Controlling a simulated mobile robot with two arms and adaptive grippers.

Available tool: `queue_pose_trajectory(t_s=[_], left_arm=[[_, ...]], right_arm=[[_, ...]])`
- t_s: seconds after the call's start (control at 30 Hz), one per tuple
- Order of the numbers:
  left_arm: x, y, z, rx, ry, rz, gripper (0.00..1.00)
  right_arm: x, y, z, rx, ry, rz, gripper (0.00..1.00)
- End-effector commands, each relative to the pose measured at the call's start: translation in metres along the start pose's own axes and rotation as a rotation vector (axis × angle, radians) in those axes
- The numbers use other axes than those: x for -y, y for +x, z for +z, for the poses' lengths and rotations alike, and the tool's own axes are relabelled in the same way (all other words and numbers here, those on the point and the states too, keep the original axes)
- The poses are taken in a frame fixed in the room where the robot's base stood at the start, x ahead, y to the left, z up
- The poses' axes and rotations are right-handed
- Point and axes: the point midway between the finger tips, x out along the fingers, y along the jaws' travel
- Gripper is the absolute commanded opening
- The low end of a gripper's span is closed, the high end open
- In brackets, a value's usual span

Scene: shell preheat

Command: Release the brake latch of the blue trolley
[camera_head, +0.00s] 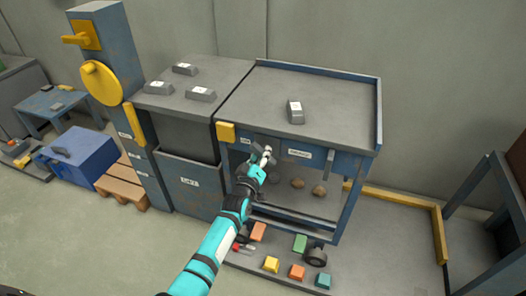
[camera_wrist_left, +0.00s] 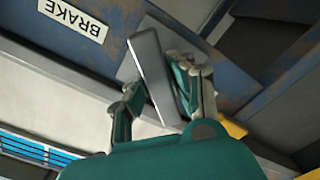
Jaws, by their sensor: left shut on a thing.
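The blue trolley (camera_head: 345,110) stands in the middle of the head view, with a grey top and a blue frame. A white BRAKE label (camera_wrist_left: 72,18) is on its front panel, upside down in the left wrist view; a small white label (camera_head: 299,153) shows there in the head view. My left gripper (camera_head: 266,157) is at the trolley's front, left of that label. In the left wrist view, my left gripper (camera_wrist_left: 162,88) is shut on a flat grey latch lever (camera_wrist_left: 150,62), which sits tilted between the fingers. The lever's base is partly hidden. My right gripper is out of view.
A grey block (camera_head: 295,112) lies on the trolley top. Several coloured blocks lie on the floor platform below, by a black wheel (camera_head: 317,256). A grey cabinet (camera_head: 190,185) stands close on the left. A yellow rail (camera_head: 400,199) runs along the right.

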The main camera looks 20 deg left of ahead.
Motion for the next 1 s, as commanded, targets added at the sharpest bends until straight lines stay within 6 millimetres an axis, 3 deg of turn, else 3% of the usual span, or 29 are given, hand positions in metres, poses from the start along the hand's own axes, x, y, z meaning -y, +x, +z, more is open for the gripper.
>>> queue_pose_trajectory(t_s=[0.5,1.0], left_arm=[[0.000,0.000,0.000,0.003,0.487,-0.002,0.00],[0.001,-0.001,0.001,0.003,0.801,-0.001,0.00]], right_arm=[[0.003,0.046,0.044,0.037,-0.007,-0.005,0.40],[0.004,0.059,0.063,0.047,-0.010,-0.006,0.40]])
